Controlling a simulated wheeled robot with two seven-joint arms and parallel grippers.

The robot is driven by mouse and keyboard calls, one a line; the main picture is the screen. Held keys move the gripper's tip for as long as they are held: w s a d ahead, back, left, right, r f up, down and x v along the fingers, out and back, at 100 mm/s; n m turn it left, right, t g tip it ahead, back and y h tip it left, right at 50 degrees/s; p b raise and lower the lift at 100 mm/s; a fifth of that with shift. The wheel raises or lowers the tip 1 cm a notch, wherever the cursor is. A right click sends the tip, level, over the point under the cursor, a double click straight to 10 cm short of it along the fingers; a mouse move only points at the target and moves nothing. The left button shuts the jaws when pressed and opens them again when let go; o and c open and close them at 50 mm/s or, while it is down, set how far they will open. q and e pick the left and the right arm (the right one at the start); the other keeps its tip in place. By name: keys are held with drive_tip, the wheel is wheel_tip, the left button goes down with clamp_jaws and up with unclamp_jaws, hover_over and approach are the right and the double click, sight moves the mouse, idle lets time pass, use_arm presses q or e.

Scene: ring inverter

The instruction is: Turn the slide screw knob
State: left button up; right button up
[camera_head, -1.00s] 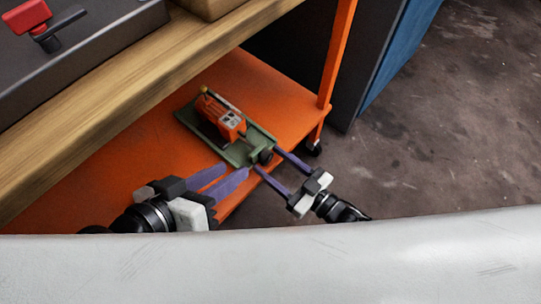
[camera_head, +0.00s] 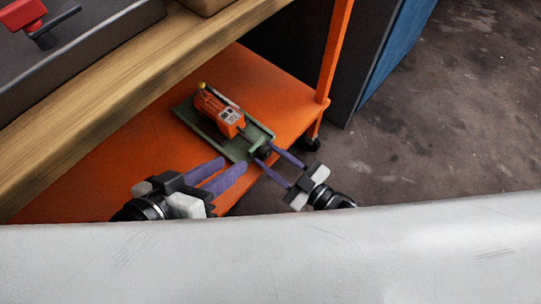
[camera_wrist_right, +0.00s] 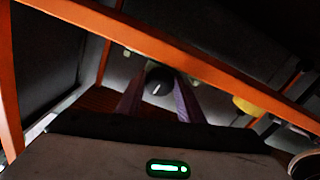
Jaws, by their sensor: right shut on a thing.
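The slide unit, an orange block (camera_head: 222,112) on a green base (camera_head: 207,127), sits on the orange lower shelf. Its dark round knob (camera_head: 263,153) is at the near right end of the base. My right gripper (camera_head: 264,154) has its purple fingers on either side of the knob and is shut on it. In the right wrist view the knob (camera_wrist_right: 159,80) shows between the two fingers, with a small light mark on its face. My left gripper (camera_head: 232,163) is open and empty, with its fingertips close to the near edge of the base.
The orange shelf (camera_head: 120,165) has free room left of the unit. A wooden tabletop (camera_head: 130,85) lies above it, and an orange post (camera_head: 336,50) rises at the shelf's right corner. A dark cabinet with a blue side (camera_head: 395,55) stands behind. Bare floor (camera_head: 440,120) is at the right.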

use_arm(q)
drive_tip(key=shift+f, duration=0.1)
use_arm(e)
drive_tip(key=shift+n, duration=0.4)
drive_tip(key=o, duration=1.1)
drive_tip(key=shift+c, duration=0.2)
